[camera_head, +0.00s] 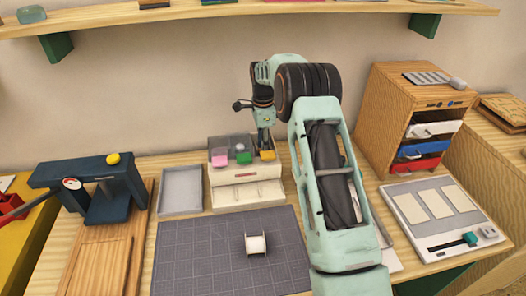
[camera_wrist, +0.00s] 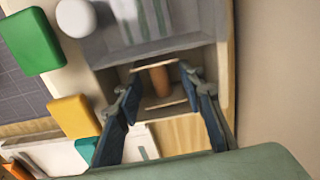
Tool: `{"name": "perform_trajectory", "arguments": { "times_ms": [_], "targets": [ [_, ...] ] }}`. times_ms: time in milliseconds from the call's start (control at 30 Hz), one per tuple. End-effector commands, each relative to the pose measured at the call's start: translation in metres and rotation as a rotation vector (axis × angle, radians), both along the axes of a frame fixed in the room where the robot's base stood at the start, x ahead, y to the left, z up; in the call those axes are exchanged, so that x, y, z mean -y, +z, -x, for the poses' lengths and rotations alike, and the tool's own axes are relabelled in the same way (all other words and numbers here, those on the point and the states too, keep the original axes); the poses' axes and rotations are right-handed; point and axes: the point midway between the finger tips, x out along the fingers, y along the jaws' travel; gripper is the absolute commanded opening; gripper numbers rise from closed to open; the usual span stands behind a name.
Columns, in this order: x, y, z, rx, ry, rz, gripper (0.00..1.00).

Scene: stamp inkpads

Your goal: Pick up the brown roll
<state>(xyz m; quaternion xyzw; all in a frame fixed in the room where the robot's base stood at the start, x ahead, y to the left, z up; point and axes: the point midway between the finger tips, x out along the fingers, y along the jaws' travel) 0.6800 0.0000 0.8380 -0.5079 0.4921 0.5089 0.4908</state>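The brown roll (camera_wrist: 160,82) shows in the wrist view, inside a pale open compartment, with a light flange at each end. My gripper (camera_wrist: 158,88) is open, with one dark blue finger on each side of the roll. Gaps seem to remain between the fingers and the roll; I cannot tell whether either touches it. In the head view my gripper (camera_head: 264,140) points down over the back right of a white desk organizer (camera_head: 248,194). The brown roll is hidden there.
Pink (camera_head: 219,157), green (camera_head: 243,156) and yellow (camera_head: 267,155) blocks sit on the organizer close to my gripper. A white-flanged spool (camera_head: 256,244) lies on the dark cutting mat (camera_head: 200,250). A wooden drawer cabinet (camera_head: 395,110) stands to the right, and the wall is close behind.

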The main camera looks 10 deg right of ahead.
Motion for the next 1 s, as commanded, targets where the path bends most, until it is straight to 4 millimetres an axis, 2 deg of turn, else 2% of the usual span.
{"name": "perform_trajectory", "arguments": {
  "times_ms": [200, 533, 1000],
  "targets": [
    [-0.0004, -0.0010, -0.0005, 0.002, 0.000, 0.000, 0.36],
    [-0.0005, -0.0008, -0.0005, 0.002, 0.001, 0.000, 0.00],
    [-0.0005, -0.0007, -0.0005, 0.002, 0.001, 0.000, 0.00]
  ]
}}
